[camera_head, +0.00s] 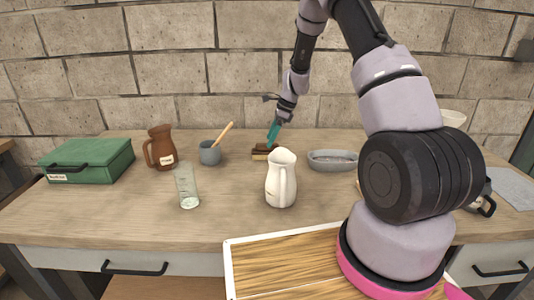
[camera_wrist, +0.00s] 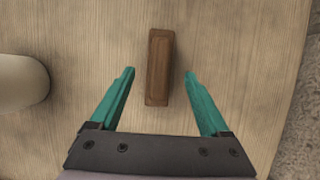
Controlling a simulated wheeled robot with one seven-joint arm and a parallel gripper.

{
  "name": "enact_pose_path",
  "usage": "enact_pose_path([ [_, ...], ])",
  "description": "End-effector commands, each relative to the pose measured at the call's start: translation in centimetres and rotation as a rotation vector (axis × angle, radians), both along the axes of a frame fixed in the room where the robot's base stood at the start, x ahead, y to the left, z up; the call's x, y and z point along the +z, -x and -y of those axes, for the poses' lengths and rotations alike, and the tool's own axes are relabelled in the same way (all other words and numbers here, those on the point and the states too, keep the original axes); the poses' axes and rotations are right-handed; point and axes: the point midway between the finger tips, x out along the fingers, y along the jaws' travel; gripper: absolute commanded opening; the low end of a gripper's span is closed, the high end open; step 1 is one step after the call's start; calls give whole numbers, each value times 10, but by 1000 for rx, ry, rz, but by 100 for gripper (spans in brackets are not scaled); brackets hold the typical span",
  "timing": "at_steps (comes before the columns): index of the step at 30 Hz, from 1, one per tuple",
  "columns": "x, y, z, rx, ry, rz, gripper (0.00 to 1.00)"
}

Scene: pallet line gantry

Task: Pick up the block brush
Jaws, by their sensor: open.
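The block brush (camera_head: 263,151) lies on the wooden table near its back edge, behind the white pitcher. In the wrist view its brown wooden back (camera_wrist: 160,67) shows as a long narrow block, its long side running up and down the picture. My gripper (camera_wrist: 158,72) has teal fingers that are open and empty, one on each side of the brush's lower part, with a gap on both sides. In the head view the teal fingers of my gripper (camera_head: 272,133) are just above the brush. The bristles are hard to make out.
A white pitcher (camera_head: 281,180) stands close in front of the brush, and a grey oval dish (camera_head: 333,160) lies to its right. A grey cup (camera_head: 210,153) with a wooden handle, a brown jug (camera_head: 161,148), a glass (camera_head: 187,187) and a green box (camera_head: 88,160) stand left.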

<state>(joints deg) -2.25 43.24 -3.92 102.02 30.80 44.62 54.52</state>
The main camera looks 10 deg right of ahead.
Motion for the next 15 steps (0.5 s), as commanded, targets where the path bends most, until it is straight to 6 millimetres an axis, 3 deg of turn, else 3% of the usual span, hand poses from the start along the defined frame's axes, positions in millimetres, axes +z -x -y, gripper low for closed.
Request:
enact_pose_path([
  [7, -34, -2, -14, -1, -1, -1, 80],
  [14, -38, -3, -16, 0, -1, 1, 80],
  [15, -38, -3, -16, 0, -1, 1, 76],
])
